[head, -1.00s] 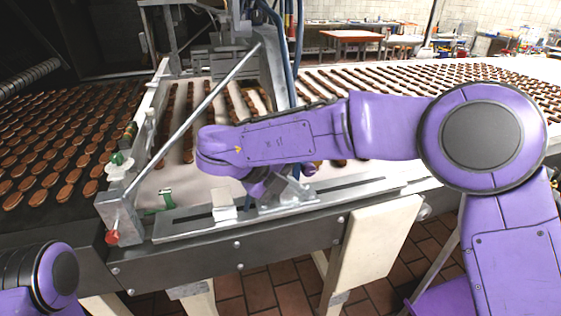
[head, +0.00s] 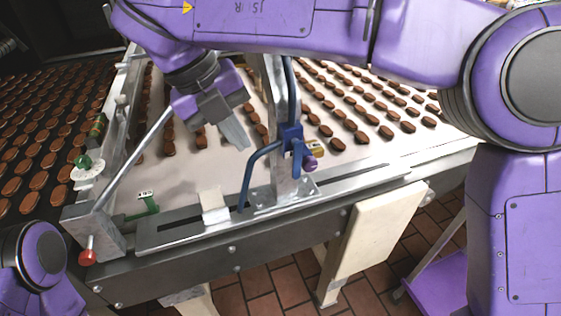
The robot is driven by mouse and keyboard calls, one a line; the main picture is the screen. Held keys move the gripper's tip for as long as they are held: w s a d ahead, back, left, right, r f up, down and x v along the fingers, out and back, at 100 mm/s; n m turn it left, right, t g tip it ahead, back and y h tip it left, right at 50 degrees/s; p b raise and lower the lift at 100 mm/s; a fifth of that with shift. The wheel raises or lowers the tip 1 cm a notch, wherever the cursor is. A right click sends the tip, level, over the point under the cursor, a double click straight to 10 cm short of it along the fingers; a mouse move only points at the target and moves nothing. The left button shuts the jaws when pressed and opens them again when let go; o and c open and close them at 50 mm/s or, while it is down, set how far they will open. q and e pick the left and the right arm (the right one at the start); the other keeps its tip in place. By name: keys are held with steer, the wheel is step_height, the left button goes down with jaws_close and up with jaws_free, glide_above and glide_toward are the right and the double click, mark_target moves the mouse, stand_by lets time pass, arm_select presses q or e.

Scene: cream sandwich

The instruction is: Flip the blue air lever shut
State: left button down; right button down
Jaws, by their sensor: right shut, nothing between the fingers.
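A blue air valve (head: 291,133) is fixed to the grey upright post above the conveyor's front rail. Its blue lever (head: 297,158) appears to point downward along the post, next to a purple knob (head: 310,163). A blue hose (head: 248,178) curves from the valve down to the rail. My right gripper (head: 240,142) is shut and empty, to the left of the valve and apart from it, with its fingers pointing down and right. My left gripper is out of view; only part of my left arm shows at the lower left.
Rows of brown biscuits lie on the white belt (head: 190,180) and on the dark belt (head: 30,150) at left. A diagonal metal rod (head: 140,155), a red knob (head: 87,257) and a green-and-white dial (head: 85,168) stand left of the gripper.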

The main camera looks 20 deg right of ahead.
mark_target(296, 159)
steer(key=d+f, duration=0.2)
steer(key=f, duration=0.1)
steer(key=d+f, duration=0.3)
steer(key=d+f+p, duration=0.1)
steer(key=d+f, duration=0.1)
steer(key=shift+w+d+f, duration=0.2)
steer(key=shift+d+f, duration=0.05)
steer(key=shift+f, duration=0.15)
